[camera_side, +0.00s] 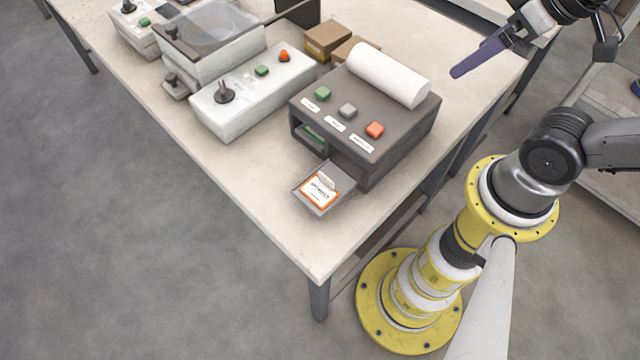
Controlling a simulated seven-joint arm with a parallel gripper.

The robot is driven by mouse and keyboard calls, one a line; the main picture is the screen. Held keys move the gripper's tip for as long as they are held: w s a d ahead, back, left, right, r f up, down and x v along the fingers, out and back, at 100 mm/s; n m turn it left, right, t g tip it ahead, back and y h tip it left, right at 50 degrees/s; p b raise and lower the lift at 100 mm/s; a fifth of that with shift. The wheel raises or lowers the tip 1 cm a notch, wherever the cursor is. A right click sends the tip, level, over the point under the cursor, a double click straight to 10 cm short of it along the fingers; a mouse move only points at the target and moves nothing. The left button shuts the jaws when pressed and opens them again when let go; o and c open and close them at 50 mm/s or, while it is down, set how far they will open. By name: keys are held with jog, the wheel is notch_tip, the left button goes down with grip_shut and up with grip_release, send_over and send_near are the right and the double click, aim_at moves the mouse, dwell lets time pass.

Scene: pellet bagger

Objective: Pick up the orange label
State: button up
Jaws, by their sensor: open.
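The orange label (316,194) is a small white tag with an orange border and dark print. It lies on the small grey tray (304,199) that sticks out from the front of the dark label printer (390,155). A pale tab stands up at the label's back edge. My gripper (462,72) is at the upper right, in the air above the table's right side, well apart from the label. Its purple-grey fingers point left and down. It is open, with nothing visible in it; the fingers overlap in this view.
The printer carries a white paper roll (388,74) and green, grey and orange buttons. A white control box (250,95) with a lever stands to the left. Brown boxes (326,41) sit behind. The table's (240,185) front corner is bare.

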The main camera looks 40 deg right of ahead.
jog(key=c, duration=0.3)
